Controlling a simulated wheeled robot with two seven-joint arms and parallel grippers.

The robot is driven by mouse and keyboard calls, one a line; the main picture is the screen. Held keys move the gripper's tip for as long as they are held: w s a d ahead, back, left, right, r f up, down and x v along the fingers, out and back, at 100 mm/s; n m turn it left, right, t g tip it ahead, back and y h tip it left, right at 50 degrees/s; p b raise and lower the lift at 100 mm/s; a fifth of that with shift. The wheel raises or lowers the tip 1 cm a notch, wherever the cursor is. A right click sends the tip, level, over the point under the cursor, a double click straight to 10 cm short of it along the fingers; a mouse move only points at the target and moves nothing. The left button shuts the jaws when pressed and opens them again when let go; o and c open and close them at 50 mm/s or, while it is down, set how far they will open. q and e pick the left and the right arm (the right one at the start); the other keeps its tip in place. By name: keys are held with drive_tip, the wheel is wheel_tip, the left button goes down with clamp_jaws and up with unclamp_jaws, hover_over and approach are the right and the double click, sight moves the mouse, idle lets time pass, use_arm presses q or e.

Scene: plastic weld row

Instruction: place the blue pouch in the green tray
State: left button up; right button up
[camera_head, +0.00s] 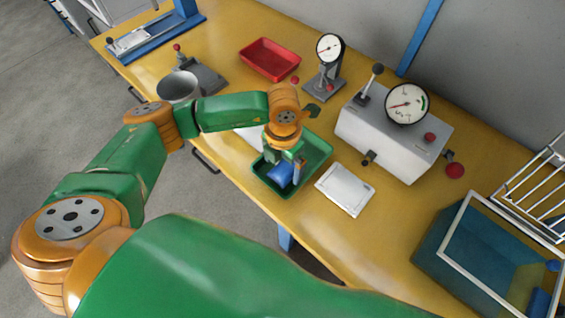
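The green tray (318,148) lies on the yellow bench near its front edge. The blue pouch (280,174) shows inside the tray's outline, toward its near left part. My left gripper (286,165) points down over the tray, right at the pouch, with one finger seen along the pouch's right side. The gripper and wrist hide part of the pouch and tray. I cannot tell whether the fingers are closed on the pouch, or whether the pouch rests on the tray floor. My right gripper is not in view.
A white flat panel (345,190) lies right of the tray. A grey gauge box (390,140) and a dial stand (327,70) stand behind. A red tray (270,59), a grey cup (178,87) and a blue bin (440,240) are also on the bench.

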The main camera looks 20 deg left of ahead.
sight(283, 167)
use_arm(q)
drive_tip(key=shift+r, duration=0.1)
drive_tip(key=shift+r, duration=0.3)
wheel_tip(283, 167, up, 12)
drive_tip(key=b, duration=0.1)
drive_tip(key=shift+f+b, duration=0.2)
drive_tip(key=shift+b, duration=0.15)
